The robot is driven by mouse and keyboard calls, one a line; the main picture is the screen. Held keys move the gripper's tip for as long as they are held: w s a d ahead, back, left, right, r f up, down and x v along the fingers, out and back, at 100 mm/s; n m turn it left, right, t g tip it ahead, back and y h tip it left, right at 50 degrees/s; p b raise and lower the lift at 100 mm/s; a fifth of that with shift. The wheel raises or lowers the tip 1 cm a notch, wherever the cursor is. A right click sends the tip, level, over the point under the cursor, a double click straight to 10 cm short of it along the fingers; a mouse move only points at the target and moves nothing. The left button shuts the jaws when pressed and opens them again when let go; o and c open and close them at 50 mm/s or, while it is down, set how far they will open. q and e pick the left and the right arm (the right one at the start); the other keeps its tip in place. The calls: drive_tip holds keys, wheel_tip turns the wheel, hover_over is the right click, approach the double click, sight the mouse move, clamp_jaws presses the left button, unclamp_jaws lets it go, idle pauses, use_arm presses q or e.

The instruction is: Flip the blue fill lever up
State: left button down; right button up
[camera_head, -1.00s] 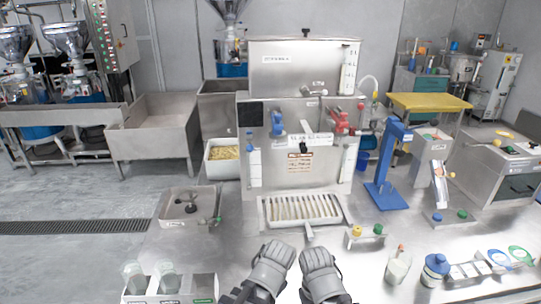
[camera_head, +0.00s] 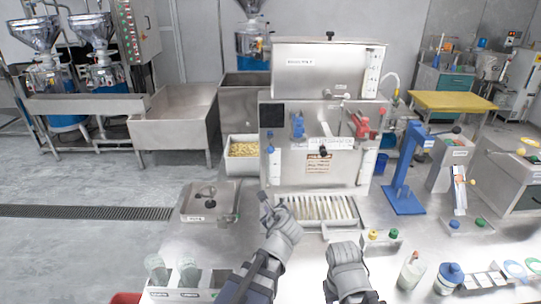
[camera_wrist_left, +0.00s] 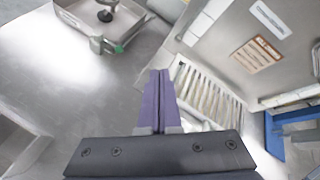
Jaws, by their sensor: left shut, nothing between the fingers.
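The steel machine (camera_head: 290,178) stands in the middle of the head view. A blue lever (camera_head: 298,125) is on its upper front panel, left of a red lever (camera_head: 362,126). It looks roughly upright, but it is small and its exact setting is hard to tell. My left gripper (camera_head: 267,203) is shut and empty, below and apart from the blue lever, near the left end of the slatted tray. In the left wrist view its purple fingers (camera_wrist_left: 158,98) are together; the blue lever does not show there. My right gripper (camera_head: 347,258) is low over the bench; its fingers are not clear.
The slatted tray (camera_head: 355,222) juts out below the panel. A steel pan (camera_head: 187,208) stands left of it. A blue stand (camera_head: 405,200) is at the right. Yellow and green knobs (camera_head: 383,235) and bottles (camera_head: 411,270) are at the right front.

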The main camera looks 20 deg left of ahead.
use_arm(q)
drive_tip(key=w+a+r+m+t+p, duration=0.1)
drive_tip(key=w+r+m+t, duration=0.2)
drive_tip(key=r+m, duration=0.5)
drive_tip(key=shift+w+m+t, duration=0.4)
drive_tip(key=shift+w+m, duration=0.45)
drive_tip(key=shift+m, duration=0.35)
drive_tip(key=p, duration=0.2)
approach(270, 144)
wheel_tip(270, 144, down, 4)
drive_tip(key=w+a, duration=0.2)
drive_tip(key=w, duration=0.1)
drive_tip(key=shift+f, duration=0.25)
